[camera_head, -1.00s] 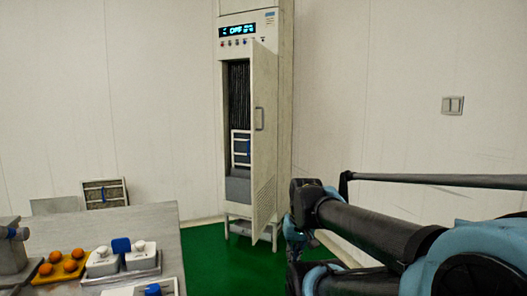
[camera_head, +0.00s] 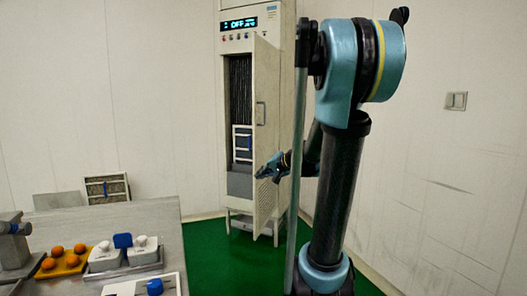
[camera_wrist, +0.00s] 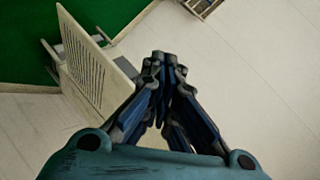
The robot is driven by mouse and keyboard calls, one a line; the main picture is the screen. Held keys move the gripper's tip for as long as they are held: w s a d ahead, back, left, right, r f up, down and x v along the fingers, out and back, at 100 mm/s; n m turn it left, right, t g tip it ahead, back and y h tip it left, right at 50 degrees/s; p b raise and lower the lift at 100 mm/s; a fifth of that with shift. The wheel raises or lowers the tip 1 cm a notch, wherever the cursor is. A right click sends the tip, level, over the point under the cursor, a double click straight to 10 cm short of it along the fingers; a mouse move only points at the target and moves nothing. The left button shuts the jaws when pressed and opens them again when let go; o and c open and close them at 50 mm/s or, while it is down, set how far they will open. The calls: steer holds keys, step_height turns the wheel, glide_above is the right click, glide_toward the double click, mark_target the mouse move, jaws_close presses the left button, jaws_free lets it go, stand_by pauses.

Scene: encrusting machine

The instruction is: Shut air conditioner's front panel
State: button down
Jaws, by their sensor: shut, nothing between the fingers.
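The air conditioner (camera_head: 238,42) is a tall pale cabinet against the back wall, with a lit display reading OFF. Its front panel (camera_head: 266,80) stands open, swung outward from the right side. It has a handle (camera_head: 261,113) near its free edge and vent holes low down. Dark fins and a framed filter show inside. My gripper (camera_head: 262,172) is shut and empty, in front of the panel's lower part in the head view. In the wrist view my gripper (camera_wrist: 165,57) points up the picture, with the slotted panel (camera_wrist: 92,58) to its left. I see no contact.
A grey table (camera_head: 120,222) at the lower left holds an orange tray (camera_head: 62,268) and white containers (camera_head: 143,253). A framed filter (camera_head: 107,188) leans at the back wall. The green floor (camera_head: 210,242) before the cabinet is clear. A wall switch (camera_head: 456,100) is at right.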

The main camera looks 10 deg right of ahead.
steer(key=w+d+r+m+t, duration=0.1)
steer(key=w+d+m+t, duration=0.2)
steer(key=w, duration=0.4)
steer(key=w+d+r+m+t+h, duration=0.1)
steer(key=w+d+r+m+t, duration=0.15)
steer(key=w+d, duration=0.4)
steer(key=w+d+r+m+t, duration=0.1)
steer(key=w+d+m+t, duration=0.15)
steer(key=w, duration=0.55)
glide_toward(259, 146)
steer(key=w, duration=0.4)
steer(key=shift+w+a+r+m+g, duration=0.3)
steer(key=shift+w+a+r+g, duration=0.1)
steer(key=shift+a, duration=0.2)
steer(key=shift+a, duration=0.1)
